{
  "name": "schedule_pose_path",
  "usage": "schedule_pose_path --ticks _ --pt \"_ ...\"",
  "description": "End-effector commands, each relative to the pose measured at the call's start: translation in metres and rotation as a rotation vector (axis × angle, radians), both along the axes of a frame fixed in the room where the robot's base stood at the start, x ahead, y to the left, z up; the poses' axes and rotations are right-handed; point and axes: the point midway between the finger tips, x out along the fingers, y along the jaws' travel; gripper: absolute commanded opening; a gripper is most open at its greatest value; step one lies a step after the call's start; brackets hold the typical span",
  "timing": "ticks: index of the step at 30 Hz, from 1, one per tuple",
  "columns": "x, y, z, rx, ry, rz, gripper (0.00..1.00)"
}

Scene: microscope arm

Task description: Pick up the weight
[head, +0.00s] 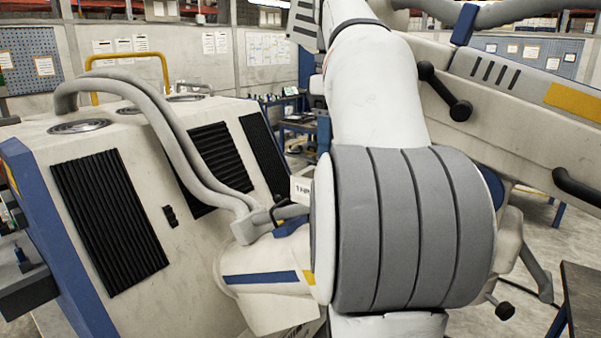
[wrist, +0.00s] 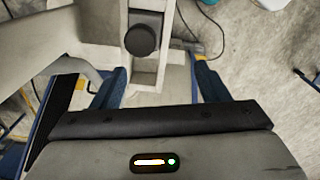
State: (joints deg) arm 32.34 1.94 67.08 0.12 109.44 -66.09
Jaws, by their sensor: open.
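I cannot pick out the weight with certainty. In the wrist view a dark, round-ended cylinder (wrist: 142,40) sits against a pale upright frame, ahead of my gripper (wrist: 160,76); it may be the weight. My gripper is open, with its two blue fingers spread left and right and nothing seen held between them. The cylinder lies beyond the fingertips, slightly left of the middle between them, and appears apart from both. In the head view I cannot make out my gripper, and a large white and grey ribbed arm section hides the middle.
A pale machine cabinet (head: 120,220) with black vents and grey hoses (head: 170,130) fills the left of the head view. A pale beam (head: 510,90) with dark handles crosses the upper right. A dark table edge (head: 582,300) is at lower right. Open floor (wrist: 255,60) shows at right.

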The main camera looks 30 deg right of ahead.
Motion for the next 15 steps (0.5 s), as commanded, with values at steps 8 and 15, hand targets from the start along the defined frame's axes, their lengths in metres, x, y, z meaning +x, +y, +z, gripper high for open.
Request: schedule_pose_path --ticks 8,15 --pt "-0.013 -0.023 -0.001 0.014 0.026 -0.049 0.68" --pt "-0.013 -0.025 -0.018 0.014 0.026 -0.049 0.68"
